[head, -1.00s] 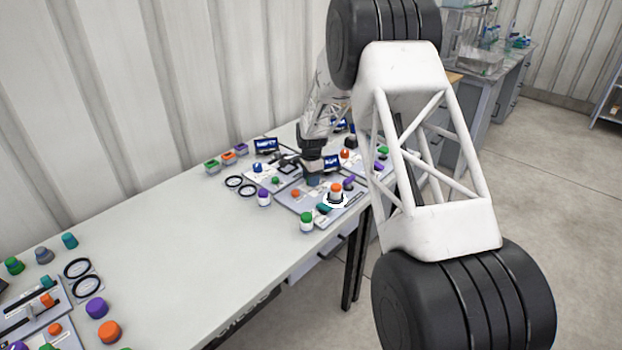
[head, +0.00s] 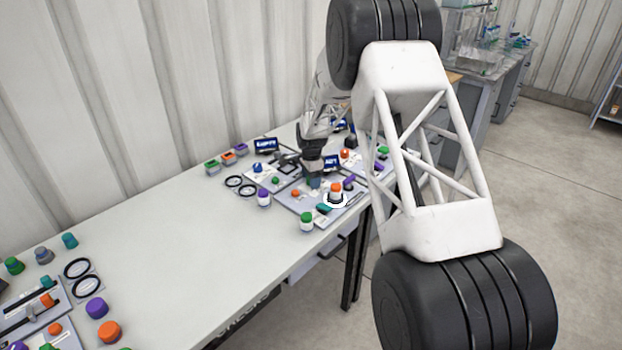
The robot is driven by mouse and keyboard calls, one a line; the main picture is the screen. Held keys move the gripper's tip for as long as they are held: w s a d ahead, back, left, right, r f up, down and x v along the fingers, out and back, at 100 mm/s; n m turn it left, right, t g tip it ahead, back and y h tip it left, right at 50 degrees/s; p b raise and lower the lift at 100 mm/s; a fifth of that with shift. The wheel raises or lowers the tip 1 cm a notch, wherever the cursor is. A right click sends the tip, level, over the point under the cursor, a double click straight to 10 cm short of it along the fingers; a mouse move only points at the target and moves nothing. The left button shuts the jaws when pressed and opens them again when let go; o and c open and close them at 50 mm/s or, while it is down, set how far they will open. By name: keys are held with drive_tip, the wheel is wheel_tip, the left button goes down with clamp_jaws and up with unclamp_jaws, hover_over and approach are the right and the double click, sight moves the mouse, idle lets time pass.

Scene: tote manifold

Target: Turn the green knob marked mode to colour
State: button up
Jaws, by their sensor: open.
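Several green knobs or caps stand among the panels on the bench: a small one (head: 275,181) left of my gripper, a larger one on a white base (head: 307,219) at the front edge, and one (head: 383,150) at the right by my arm. The labels are too small to read, so I cannot tell which is marked mode or where it points. My gripper (head: 314,177) points down over the middle panel (head: 291,207). A blue-teal piece (head: 314,184) shows just under it. The fingertips are small and partly hidden; I cannot tell whether they touch anything.
Small blue displays (head: 265,145) stand behind the panels. The bench (head: 180,235) is clear toward the middle left. My large arm link blocks the right.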

drive_tip(key=shift+r, duration=0.1)
drive_tip(key=shift+r, duration=3.8)
drive_tip(key=shift+s+r, duration=0.1)
drive_tip(key=shift+r, duration=0.15)
drive_tip(key=s+d+r+n+t, duration=0.1)
drive_tip(key=s+d+r+n, duration=0.25)
drive_tip(key=s+r, duration=0.85)
drive_tip(key=s+d+r+n, duration=0.4)
drive_tip(key=s+r, duration=0.5)
drive_tip(key=s, duration=0.6)
drive_tip(key=s+d+n, duration=0.3)
drive_tip(key=s, duration=1.4)
drive_tip(key=s+d+n+t, duration=0.1)
drive_tip(key=s+d+n, duration=0.2)
drive_tip(key=s, duration=1.4)
drive_tip(key=shift+s+r+t, duration=0.3)
drive_tip(key=shift+s, duration=0.1)
